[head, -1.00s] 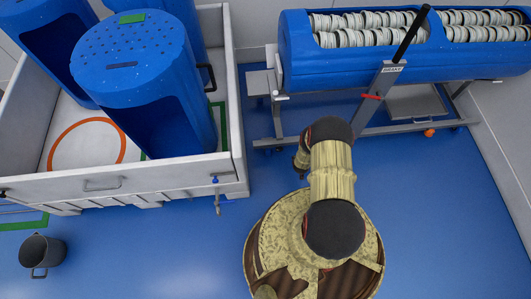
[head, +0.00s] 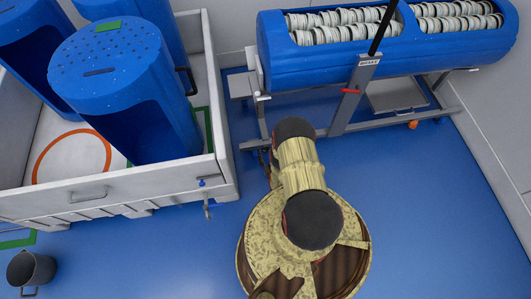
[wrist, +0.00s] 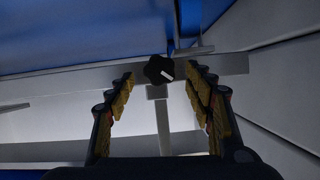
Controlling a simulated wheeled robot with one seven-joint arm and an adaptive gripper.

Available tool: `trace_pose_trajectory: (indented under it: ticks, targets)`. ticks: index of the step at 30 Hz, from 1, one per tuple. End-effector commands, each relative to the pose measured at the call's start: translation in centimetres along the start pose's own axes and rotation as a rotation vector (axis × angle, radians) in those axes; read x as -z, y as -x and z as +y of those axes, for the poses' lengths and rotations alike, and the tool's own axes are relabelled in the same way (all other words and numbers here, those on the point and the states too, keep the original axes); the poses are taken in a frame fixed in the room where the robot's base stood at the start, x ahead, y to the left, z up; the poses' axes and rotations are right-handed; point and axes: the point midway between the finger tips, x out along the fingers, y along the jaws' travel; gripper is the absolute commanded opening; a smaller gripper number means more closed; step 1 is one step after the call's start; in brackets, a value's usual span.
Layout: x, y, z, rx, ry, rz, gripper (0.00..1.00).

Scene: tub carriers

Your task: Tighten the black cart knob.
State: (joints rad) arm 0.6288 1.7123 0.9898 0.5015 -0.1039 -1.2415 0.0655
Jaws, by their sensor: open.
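The black knob (wrist: 158,69) has a lobed rim and a white mark pointing to the lower right. In the wrist view it sits on a grey metal bar (wrist: 235,64) of the cart, above a short upright post. My gripper (wrist: 160,78) is open, with one yellow-padded finger on each side of the knob in the picture. No contact with the knob shows, and I cannot tell the depth between them. In the head view my arm hides most of the gripper, and I cannot make out the knob. The cart's grey frame (head: 346,112) carries a long blue tub (head: 290,72).
The blue tub holds rows of white discs. A red handle (head: 350,91) and a black lever (head: 380,28) are on its stand. A white crate (head: 120,192) with blue perforated tubs (head: 105,72) stands left. A dark bucket (head: 31,269) is at lower left. Blue floor is clear at right.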

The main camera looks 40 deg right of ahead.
Motion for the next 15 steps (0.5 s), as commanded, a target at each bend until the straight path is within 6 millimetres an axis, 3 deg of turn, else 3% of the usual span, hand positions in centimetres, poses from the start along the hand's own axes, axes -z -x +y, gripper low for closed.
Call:
trace_pose_trajectory:
  ticks: [6, 15]
  targets:
    - [-0.1, -2.3, 0.0, 0.001, 0.001, 0.0, 0.53]
    - [0.0, -2.7, 0.0, 0.0, 0.001, -0.001, 0.53]
